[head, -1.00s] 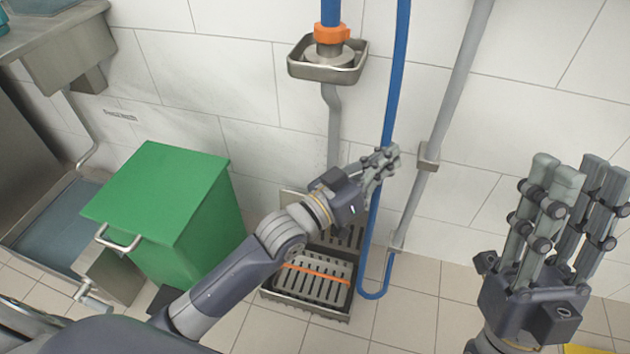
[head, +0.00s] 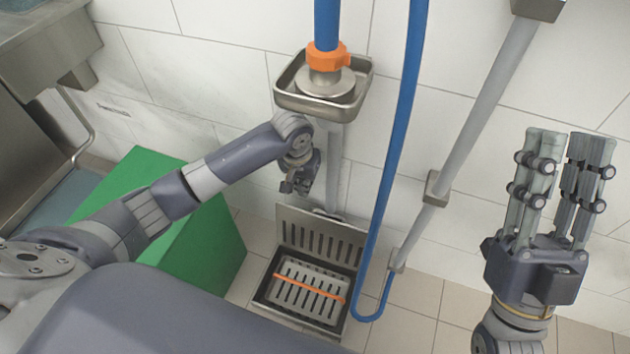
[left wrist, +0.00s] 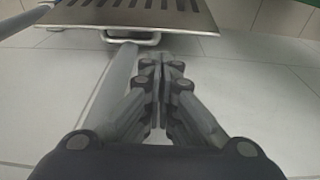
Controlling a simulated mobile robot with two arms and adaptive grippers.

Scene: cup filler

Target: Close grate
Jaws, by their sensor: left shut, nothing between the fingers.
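The slotted metal grate (head: 322,240) stands raised at the back of the floor drain (head: 262,288), near the wall. The drain is open and shows a slotted inner tray (head: 312,290) with an orange strip. My left gripper (head: 296,188) is shut and empty, pointing down above the grate and near the wall, apart from it. In the left wrist view the grate (left wrist: 185,18) is at the top with a small handle (left wrist: 148,42) under its edge, just beyond the shut fingers (left wrist: 162,75). My right gripper (head: 567,145) is open and empty at the right, fingers up.
A green box (head: 205,255) stands left of the drain, under my left arm. A blue hose (head: 398,150) hangs right of the drain. A grey pipe (head: 470,145) runs down the wall. A metal basin (head: 287,88) with an orange-collared pipe hangs above.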

